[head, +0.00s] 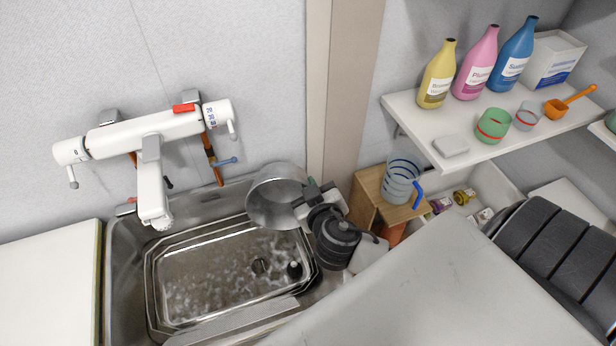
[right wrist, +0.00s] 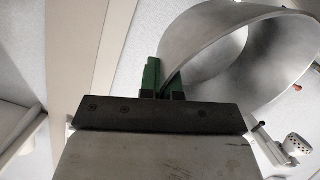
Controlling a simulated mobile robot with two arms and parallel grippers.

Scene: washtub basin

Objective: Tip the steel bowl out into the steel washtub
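The steel bowl (head: 268,203) is tilted onto its side above the right back part of the steel washtub (head: 152,284). My right gripper (head: 306,200) is shut on the bowl's rim. In the right wrist view, the green fingers of the gripper (right wrist: 162,80) clasp the wall of the bowl (right wrist: 212,48). The bowl's inside is partly visible and I see no contents in it. The washtub stands in a sink and its bottom has a whitish, mottled look. A small dark object (head: 294,269) shows at its right end. My left gripper is not in view.
A white wall tap (head: 150,160) hangs over the washtub's back left. A measuring jug (head: 402,178) stands on a wooden box (head: 370,200) to the right. A shelf (head: 470,150) above holds bottles and cups. A pale counter (head: 50,290) lies left.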

